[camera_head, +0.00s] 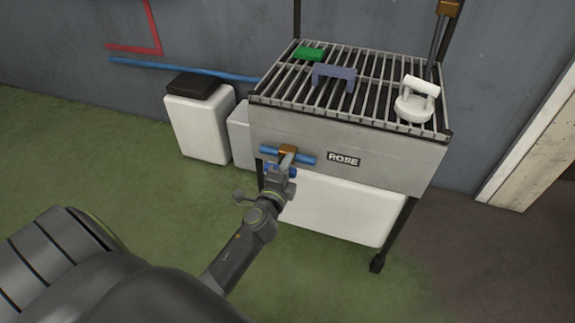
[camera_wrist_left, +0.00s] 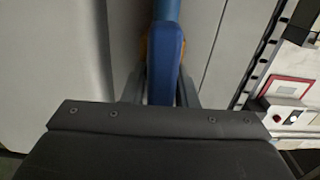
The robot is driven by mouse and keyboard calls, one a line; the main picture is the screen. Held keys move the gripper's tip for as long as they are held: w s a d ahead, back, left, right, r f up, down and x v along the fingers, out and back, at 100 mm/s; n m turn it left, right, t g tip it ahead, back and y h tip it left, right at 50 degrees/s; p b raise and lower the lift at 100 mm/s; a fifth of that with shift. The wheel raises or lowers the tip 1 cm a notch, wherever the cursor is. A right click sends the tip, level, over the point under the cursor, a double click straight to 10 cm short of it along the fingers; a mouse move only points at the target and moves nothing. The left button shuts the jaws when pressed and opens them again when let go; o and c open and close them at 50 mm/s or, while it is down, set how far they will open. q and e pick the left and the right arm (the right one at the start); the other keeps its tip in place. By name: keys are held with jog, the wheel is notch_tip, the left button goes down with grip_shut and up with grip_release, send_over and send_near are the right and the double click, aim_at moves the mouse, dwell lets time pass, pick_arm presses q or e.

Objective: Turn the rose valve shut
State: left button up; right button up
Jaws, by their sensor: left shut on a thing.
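The rose valve (camera_head: 300,158) is on the front of a grey metal rack box, beside a label reading ROSE (camera_head: 343,159). It has a blue bar, lying roughly level, and a brass-coloured body. My left gripper (camera_head: 281,169) is at the valve, just below the bar, and is shut on its blue handle. In the left wrist view the blue handle (camera_wrist_left: 166,60) runs between the fingers of my left gripper (camera_wrist_left: 160,92), with a bit of brass colour behind it. The gripper hides part of the valve in the head view. My right gripper is not in view.
The rack's slatted top (camera_head: 375,95) holds a green block (camera_head: 308,54), a grey-blue bracket (camera_head: 335,75) and a white handled piece (camera_head: 415,102). A white bin (camera_head: 198,125) with a dark lid stands to the left. Green floor on the left is clear.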

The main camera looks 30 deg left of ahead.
pick_arm(q)
jog(key=shift+f, duration=0.1)
dwell(0.5)
jog(key=o, duration=0.9)
jog(key=shift+c, duration=0.2)
jog(key=b+v, duration=0.2)
jog(key=v, duration=1.5)
jog(key=shift+s+d, duration=0.15)
jog(key=shift+s, duration=0.05)
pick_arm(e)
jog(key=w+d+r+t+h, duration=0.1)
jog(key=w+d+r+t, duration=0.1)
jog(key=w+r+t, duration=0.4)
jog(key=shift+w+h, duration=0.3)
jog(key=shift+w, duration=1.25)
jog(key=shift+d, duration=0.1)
